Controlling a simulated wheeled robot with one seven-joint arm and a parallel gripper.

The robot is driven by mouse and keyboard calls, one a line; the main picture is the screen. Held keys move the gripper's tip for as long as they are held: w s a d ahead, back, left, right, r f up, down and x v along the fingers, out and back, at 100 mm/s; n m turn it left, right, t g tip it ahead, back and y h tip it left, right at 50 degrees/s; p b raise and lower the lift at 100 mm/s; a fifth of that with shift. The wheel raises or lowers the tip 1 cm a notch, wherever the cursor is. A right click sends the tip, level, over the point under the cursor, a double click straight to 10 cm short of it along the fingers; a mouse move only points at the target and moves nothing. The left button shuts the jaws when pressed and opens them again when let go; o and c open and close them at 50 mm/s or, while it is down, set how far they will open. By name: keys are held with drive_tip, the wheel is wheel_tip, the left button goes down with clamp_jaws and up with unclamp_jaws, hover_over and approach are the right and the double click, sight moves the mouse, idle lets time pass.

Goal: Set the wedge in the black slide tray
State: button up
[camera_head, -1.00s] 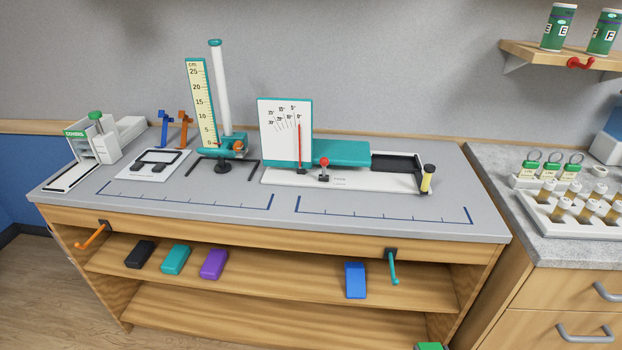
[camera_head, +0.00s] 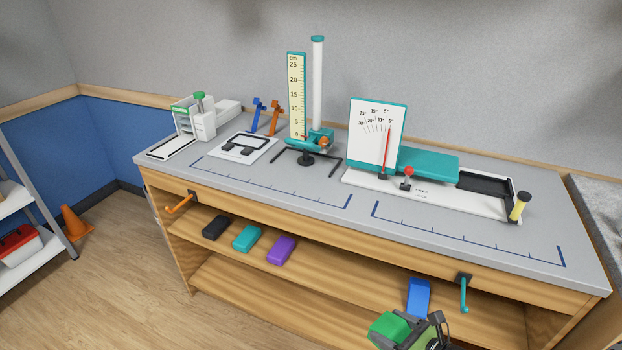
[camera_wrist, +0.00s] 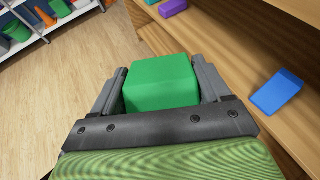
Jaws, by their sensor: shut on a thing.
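My gripper (camera_wrist: 160,66) is shut on a green block (camera_wrist: 160,86), with one finger on each side of it. The green block also shows low in the head view (camera_head: 387,330), in front of the bench and partly cut off by my gripper. I cannot tell for sure whether it is wedge-shaped. The black slide tray (camera_head: 516,198) lies at the right end of the white slide base on the bench top, right of the teal slide. It looks empty. My gripper is well below and in front of it.
A blue block (camera_head: 418,295) lies on the upper shelf near a teal hook (camera_head: 464,292). Black, teal (camera_head: 247,238) and purple blocks lie further left. A yellow-and-black post (camera_head: 519,206) stands by the tray's right end. The front bench top is clear.

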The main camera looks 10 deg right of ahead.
drive_tip(key=w+a+r+n+g+y, duration=0.35)
drive_tip(key=w+a+r, duration=0.2)
drive_tip(key=a, duration=0.35)
wheel_tip(320, 180, up, 10)
drive_tip(key=p, duration=0.8)
drive_tip(key=shift+s+f+n+p, duration=0.15)
drive_tip(key=shift+n+p, duration=0.2)
drive_tip(key=shift+p, duration=0.05)
drive_tip(key=shift+d, duration=0.1)
drive_tip(key=shift+y, duration=0.25)
